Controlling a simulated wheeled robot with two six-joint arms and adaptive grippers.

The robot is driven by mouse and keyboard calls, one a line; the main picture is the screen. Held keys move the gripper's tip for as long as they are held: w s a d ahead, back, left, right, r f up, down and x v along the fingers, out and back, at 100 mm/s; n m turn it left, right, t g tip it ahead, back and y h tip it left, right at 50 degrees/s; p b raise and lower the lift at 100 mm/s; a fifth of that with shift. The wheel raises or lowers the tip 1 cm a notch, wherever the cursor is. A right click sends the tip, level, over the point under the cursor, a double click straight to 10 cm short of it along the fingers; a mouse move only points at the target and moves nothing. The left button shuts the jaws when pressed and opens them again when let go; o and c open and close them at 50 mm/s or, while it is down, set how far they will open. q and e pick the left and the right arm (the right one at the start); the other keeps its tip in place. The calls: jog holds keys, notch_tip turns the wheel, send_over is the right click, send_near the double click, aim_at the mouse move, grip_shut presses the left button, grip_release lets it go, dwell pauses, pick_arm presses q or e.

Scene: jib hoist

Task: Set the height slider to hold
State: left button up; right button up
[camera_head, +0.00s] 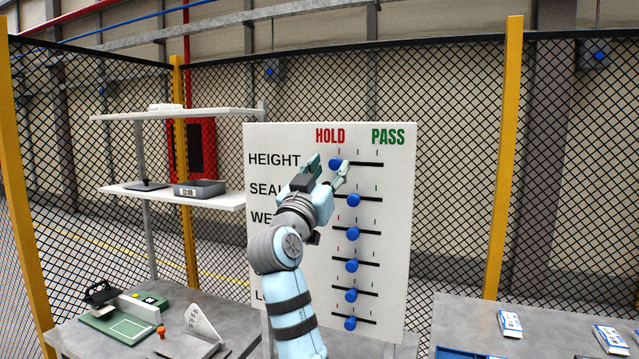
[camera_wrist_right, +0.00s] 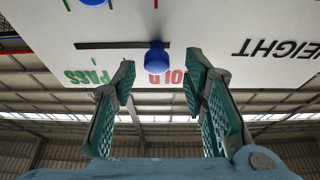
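The white board (camera_head: 395,230) carries a column of sliders with blue knobs, under a red HOLD heading and a green PASS heading. The HEIGHT row is at the top. Its blue knob (camera_head: 336,163) sits near the left end of its track, below HOLD. My right gripper (camera_head: 328,165) is in front of this row, its fingers spread on either side of the knob. In the right wrist view, which is upside down, the height knob (camera_wrist_right: 157,57) shows between the open fingertips of the right gripper (camera_wrist_right: 160,76), with gaps on both sides. My left gripper is not in view.
Several lower knobs (camera_head: 353,200) are near the middle of their tracks; my right arm hides some row labels. A shelf (camera_head: 130,190) stands at left. Tables (camera_head: 60,335) (camera_head: 460,315) flank the board, and a mesh fence (camera_head: 450,100) stands behind.

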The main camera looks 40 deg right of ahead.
jog(key=v, duration=1)
